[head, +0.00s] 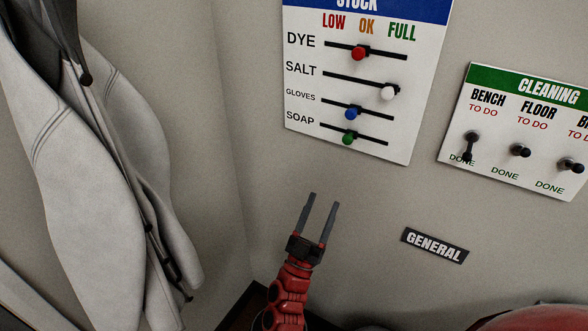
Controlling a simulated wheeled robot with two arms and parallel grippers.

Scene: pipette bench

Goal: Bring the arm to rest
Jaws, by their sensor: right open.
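My right gripper (322,215) points upward in the lower middle of the head view, at the end of its red arm. Its two dark fingers are apart and nothing is between them. It is below the stock board (300,135) and left of the GENERAL label (435,245). It appears clear of both. My left gripper is not in view.
The stock board has red (358,54), white (389,93), blue (351,113) and green (348,138) sliders. A cleaning board (455,130) with black switches is at the right. A pale coat (85,170) hangs at the left. Bare wall surrounds the gripper.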

